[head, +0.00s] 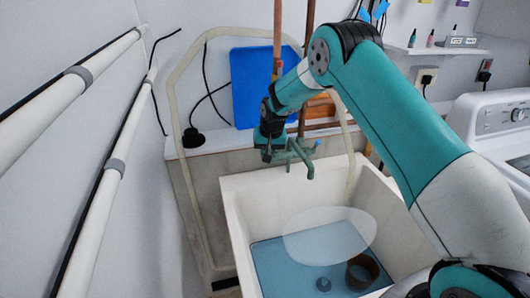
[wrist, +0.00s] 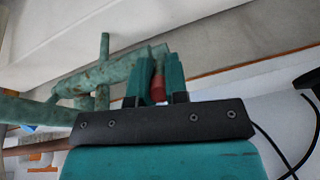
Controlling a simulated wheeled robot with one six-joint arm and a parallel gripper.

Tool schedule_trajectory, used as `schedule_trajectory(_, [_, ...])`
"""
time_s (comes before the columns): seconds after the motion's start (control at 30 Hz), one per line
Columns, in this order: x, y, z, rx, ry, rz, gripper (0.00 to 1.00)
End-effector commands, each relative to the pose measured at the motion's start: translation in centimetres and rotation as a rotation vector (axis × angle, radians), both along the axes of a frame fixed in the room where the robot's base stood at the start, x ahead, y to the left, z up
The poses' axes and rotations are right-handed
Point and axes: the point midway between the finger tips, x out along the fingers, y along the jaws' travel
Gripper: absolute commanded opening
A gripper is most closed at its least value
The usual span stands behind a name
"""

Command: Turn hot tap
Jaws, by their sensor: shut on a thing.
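The tap (head: 304,158) is a weathered green fixture above the back edge of the white sink. In the wrist view its green body (wrist: 110,75) runs in from the left toward my fingers. The red hot tap handle (wrist: 159,87) shows between the two teal fingers of my gripper (wrist: 160,75), which is shut on it. In the head view my gripper (head: 268,150) is at the left end of the tap, and its fingers and the red handle are too small or hidden to make out.
The white sink (head: 232,215) below holds bluish water, a pale oval shape (head: 330,235) and a dark round cup-like thing (head: 362,271). A blue board (head: 250,85) and copper pipes (head: 278,35) stand behind. A pale hose (head: 178,120) loops left. A white washing machine (head: 495,120) is at right.

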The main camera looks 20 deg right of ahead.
Motion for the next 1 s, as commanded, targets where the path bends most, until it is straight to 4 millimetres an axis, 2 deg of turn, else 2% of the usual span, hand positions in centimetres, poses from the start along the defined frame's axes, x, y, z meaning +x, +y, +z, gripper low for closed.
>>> schedule_trajectory(0.07, [0.1,-0.1,0.1,-0.001,-0.004,-0.001,0.0])
schedule_trajectory(0.1, [0.1,0.0,0.1,-0.001,-0.004,-0.001,0.17])
schedule_trajectory(0.2, [0.1,0.0,0.1,-0.001,-0.003,0.0,0.4])
schedule_trajectory(0.47, [0.0,0.0,0.1,-0.001,-0.002,0.0,0.4])
schedule_trajectory(0.63, [-0.2,0.0,1.2,0.0,-0.004,0.0,0.4])
schedule_trajectory(0.77, [-0.9,0.0,3.6,0.0,-0.008,0.0,0.4])
schedule_trajectory(1.0, [-2.6,-0.2,9.5,0.0,-0.007,0.0,0.4])
